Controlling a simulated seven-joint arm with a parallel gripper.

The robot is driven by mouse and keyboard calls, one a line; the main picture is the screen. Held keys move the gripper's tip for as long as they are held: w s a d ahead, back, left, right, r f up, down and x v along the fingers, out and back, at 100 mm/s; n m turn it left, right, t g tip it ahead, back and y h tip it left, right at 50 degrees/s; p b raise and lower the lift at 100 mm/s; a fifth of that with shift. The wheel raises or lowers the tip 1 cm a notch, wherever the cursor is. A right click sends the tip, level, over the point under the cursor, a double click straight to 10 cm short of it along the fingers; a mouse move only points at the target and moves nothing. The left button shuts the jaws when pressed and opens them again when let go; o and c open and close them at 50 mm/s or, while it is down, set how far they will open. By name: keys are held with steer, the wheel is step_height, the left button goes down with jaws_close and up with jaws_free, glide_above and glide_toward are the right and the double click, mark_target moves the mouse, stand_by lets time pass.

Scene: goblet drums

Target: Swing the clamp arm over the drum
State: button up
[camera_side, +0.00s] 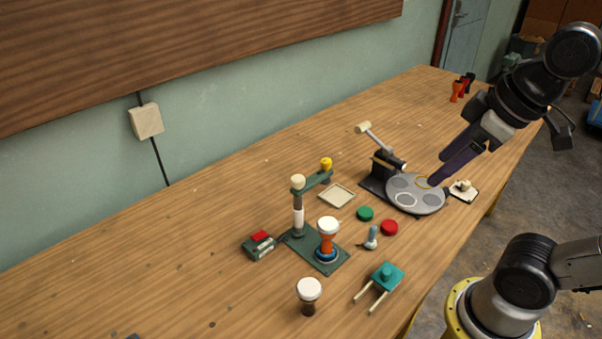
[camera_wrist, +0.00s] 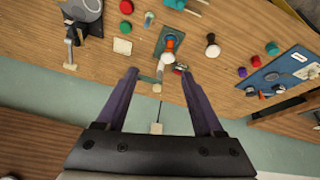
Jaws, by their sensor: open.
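The clamp (camera_side: 298,210) has an upright post on a dark green plate. Its green clamp arm (camera_side: 313,182) is at the post's top and carries a yellow knob (camera_side: 326,163). The arm points away from the drum, toward the back right. The orange goblet drum (camera_side: 327,240), with a white head, stands upright on the plate in a blue ring; it also shows in the wrist view (camera_wrist: 170,42). My gripper (camera_side: 430,182) is open and empty, high and to the right of the clamp. In the wrist view, the clamp appears between the fingertips (camera_wrist: 158,74).
A grey disc station (camera_side: 428,200) with a black-based lever stands right of the clamp. A square tray (camera_side: 337,195), green disc (camera_side: 365,213), red disc (camera_side: 389,228), teal two-pronged piece (camera_side: 386,277), white-topped dark drum (camera_side: 308,293) and red-topped box (camera_side: 259,245) surround the plate.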

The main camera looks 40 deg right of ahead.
steer(key=w+r+n+g, duration=0.1)
steer(key=w+r+n, duration=0.2)
steer(key=w+r, duration=0.35)
steer(key=n+g, duration=0.3)
steer(key=g, duration=0.1)
glide_above(298, 178)
step_height(298, 178, down, 8)
step_height(298, 178, down, 14)
steer(key=shift+r, duration=0.1)
jaws_close()
stand_by(0.5)
